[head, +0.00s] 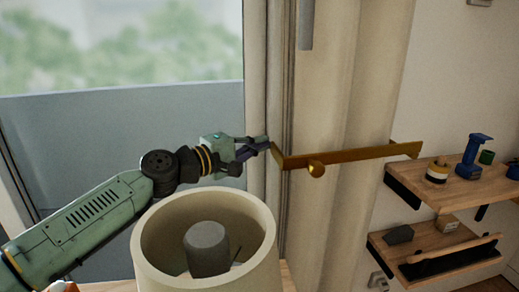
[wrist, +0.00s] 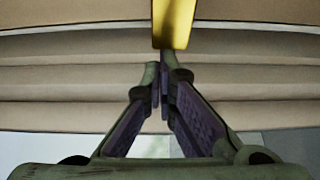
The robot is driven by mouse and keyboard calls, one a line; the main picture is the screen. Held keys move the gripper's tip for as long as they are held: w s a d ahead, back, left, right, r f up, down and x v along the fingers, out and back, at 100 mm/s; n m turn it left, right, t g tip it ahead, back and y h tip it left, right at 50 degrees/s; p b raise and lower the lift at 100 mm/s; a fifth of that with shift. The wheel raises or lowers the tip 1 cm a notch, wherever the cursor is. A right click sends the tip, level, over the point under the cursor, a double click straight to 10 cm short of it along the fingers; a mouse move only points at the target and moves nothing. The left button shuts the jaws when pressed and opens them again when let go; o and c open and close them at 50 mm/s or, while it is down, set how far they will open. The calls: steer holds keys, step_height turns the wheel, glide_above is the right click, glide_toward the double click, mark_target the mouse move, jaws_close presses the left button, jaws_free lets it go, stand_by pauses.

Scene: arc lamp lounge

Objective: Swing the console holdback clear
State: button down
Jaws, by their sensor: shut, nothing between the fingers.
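The holdback is a long brass bar (head: 350,154) in the head view, reaching across the front of the beige curtain (head: 335,90), with a round knob below it. Its left end is bent. My gripper (head: 268,144) is shut and empty, its fingertips at that bent left end. In the wrist view a brass piece (wrist: 173,22) stands just past the shut fingertips (wrist: 162,75), overlapping the right one. I cannot tell whether they touch. The curtain folds lie behind the fingers.
A cream lampshade-like drum (head: 150,258) stands below my arm. Wooden shelves (head: 450,184) at the right hold a blue tool (head: 473,157) and small items. A large window (head: 120,90) is behind my arm at the left.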

mark_target(276, 151)
steer(key=shift+n+t+y, duration=0.5)
steer(key=shift+t, duration=0.3)
steer(key=s+b, duration=0.1)
steer(key=s, duration=0.1)
steer(key=s+b, duration=0.1)
steer(key=s, duration=0.1)
steer(key=s+b, duration=0.2)
steer(key=shift+s+d+f, duration=0.3)
steer(key=shift+s+d, duration=0.05)
steer(key=shift+d, duration=0.05)
steer(key=shift+s+d+r, duration=0.1)
steer(key=shift+s+r, duration=0.05)
steer(key=shift+s, duration=0.25)
steer(key=shift+r, duration=0.15)
